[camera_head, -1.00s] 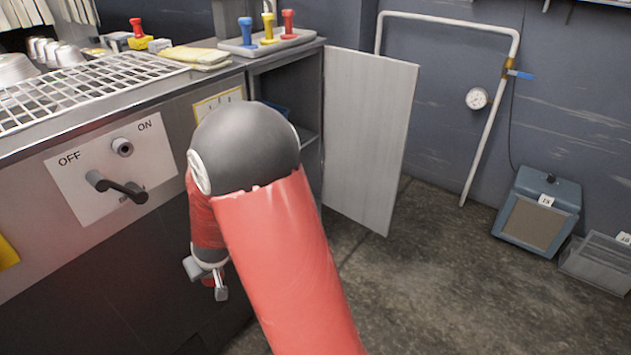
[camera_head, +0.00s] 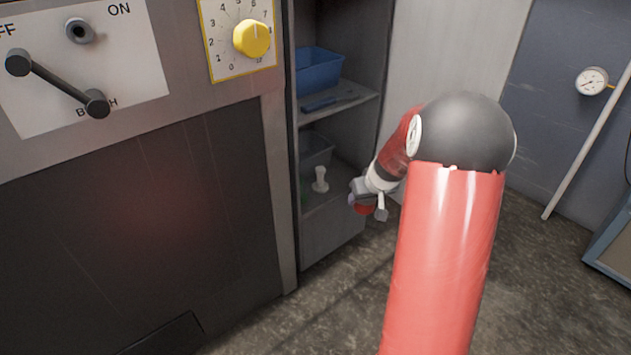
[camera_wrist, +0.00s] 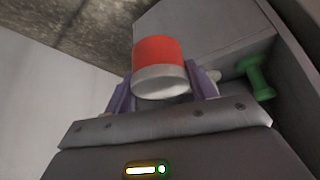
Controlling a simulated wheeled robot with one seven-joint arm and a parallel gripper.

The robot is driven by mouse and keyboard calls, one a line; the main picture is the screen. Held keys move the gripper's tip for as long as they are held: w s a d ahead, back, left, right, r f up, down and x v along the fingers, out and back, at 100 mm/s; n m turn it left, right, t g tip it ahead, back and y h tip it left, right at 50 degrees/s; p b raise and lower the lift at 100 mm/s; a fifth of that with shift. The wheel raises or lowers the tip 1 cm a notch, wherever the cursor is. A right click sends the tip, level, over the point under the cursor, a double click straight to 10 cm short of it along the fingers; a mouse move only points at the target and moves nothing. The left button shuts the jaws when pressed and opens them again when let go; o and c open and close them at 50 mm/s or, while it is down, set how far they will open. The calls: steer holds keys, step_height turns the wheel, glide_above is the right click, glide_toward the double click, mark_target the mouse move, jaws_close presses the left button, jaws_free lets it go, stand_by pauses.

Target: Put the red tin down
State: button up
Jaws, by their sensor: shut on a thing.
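The red tin (camera_wrist: 158,50), red with a pale grey end, is held between the two purple fingers of my gripper (camera_wrist: 162,88) in the wrist view. In the head view my gripper (camera_head: 368,197) is low, at the open front of the cabinet, and a bit of the red tin (camera_head: 365,209) shows beneath it. The tin appears clear of any shelf, though its far side is hidden.
The open cabinet has an upper shelf (camera_head: 345,106) with a blue bin (camera_head: 318,69). Lower down are a grey bin (camera_head: 315,152) and a white spool-shaped piece (camera_head: 320,180). A green spool-shaped piece (camera_wrist: 257,78) is right of the tin. The open door (camera_head: 440,60) stands behind my arm.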

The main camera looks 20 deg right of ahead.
steer(key=w, duration=0.9)
steer(key=w+d, duration=0.1)
steer(key=w, duration=0.4)
steer(key=shift+w+d+p, duration=0.1)
steer(key=shift+w+p, duration=0.05)
steer(key=shift+p, duration=0.2)
steer(key=w, duration=0.3)
steer(key=shift+w+d, duration=0.1)
steer(key=shift+w, duration=0.15)
steer(key=shift+f, duration=0.55)
steer(key=shift+s+f, duration=0.1)
steer(key=shift+f, duration=0.05)
steer(key=shift+f, duration=0.15)
steer(key=o, duration=0.8)
